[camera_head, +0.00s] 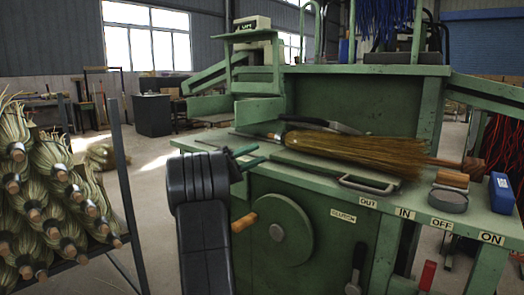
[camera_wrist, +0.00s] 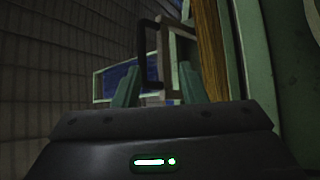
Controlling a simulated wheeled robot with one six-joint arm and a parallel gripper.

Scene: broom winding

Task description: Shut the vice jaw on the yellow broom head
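The yellow broom head (camera_head: 350,148) lies on its side on the green bench top, its bristles spread toward the right. In front of it runs a long green bar (camera_head: 310,166) ending in a dark looped handle (camera_head: 368,186); this looks like the vice jaw, apparently apart from the broom. My gripper (camera_head: 250,156) is at the bench's left front edge, left of the bar and well away from the handle. In the wrist view my gripper's two teal fingers (camera_wrist: 158,85) stand apart with nothing held. A dark loop (camera_wrist: 148,50), probably the handle, shows beyond them.
A green wheel (camera_head: 284,232) with a wooden crank handle (camera_head: 243,222) is on the bench front, below my gripper. A blue box (camera_head: 502,193) and a round grey tin (camera_head: 447,201) stand at the right end. A rack of broom bundles (camera_head: 50,200) stands at left.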

